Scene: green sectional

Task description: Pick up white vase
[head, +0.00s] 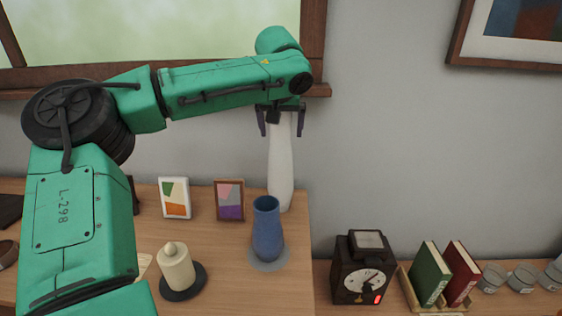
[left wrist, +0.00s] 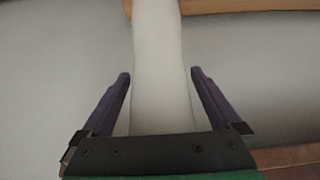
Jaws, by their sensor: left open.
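The tall white vase (head: 281,172) stands upright at the back right of the wooden cabinet top, close to the wall. My left gripper (head: 281,125) is at the upper part of the vase, with its fingers pointing down. In the left wrist view the white vase (left wrist: 160,75) runs between the two purple fingers (left wrist: 160,78). The fingers are open, with a visible gap on each side of the vase. The top of the vase is hidden behind the gripper. My right gripper is in neither view.
A blue vase (head: 267,232) on a grey mat stands in front of the white vase. Two picture frames (head: 229,200) are to its left, and a candle (head: 175,267) is nearer. A dark clock (head: 361,272) and books (head: 431,274) stand to the right. A window sill (head: 318,90) is above.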

